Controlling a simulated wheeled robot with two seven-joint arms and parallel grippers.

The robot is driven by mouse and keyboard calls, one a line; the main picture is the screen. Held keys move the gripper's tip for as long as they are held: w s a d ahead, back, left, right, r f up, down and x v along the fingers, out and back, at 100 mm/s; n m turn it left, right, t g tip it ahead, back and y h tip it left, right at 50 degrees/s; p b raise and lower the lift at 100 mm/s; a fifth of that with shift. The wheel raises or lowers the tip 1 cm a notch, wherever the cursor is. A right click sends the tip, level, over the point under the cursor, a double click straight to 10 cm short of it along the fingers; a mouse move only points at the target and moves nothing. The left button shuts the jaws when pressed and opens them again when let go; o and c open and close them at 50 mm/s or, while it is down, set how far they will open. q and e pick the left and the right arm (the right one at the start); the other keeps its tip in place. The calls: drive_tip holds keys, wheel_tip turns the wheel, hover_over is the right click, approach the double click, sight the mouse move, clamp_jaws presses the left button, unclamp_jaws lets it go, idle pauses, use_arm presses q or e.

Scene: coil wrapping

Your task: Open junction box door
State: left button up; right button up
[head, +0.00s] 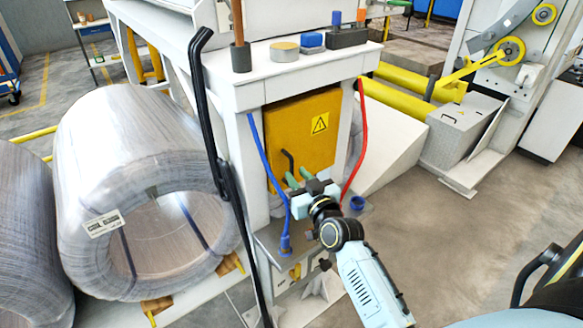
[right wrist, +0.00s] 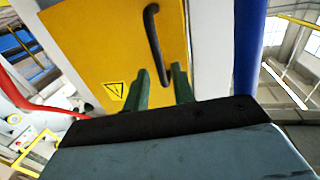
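The junction box door (head: 285,118) is orange-yellow with a warning label and looks shut in the head view. Its black bent handle (head: 288,160) sits low on the door's left part. My right gripper (head: 298,178) is just in front of the handle, with its green fingers pointing at the door. In the right wrist view the door (right wrist: 100,50) appears turned over. There the fingers of my right gripper (right wrist: 161,90) are apart, and the end of the handle (right wrist: 154,40) shows between them. I cannot tell if they touch it. My left gripper is not in view.
A blue hose (head: 266,165) hangs left of the door and a red hose (head: 362,140) right of it. A black upright bar (head: 212,130) stands further left, before a large wrapped coil (head: 85,150). Open floor (head: 450,245) lies to the right.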

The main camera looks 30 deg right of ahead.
sight(292, 169)
drive_tip(key=shift+w+d, duration=0.15)
drive_tip(key=shift+w, duration=0.85)
drive_tip(key=shift+w+d, duration=0.1)
drive_tip(key=shift+w, duration=0.9)
drive_tip(key=shift+c, duration=0.4)
clamp_jaws()
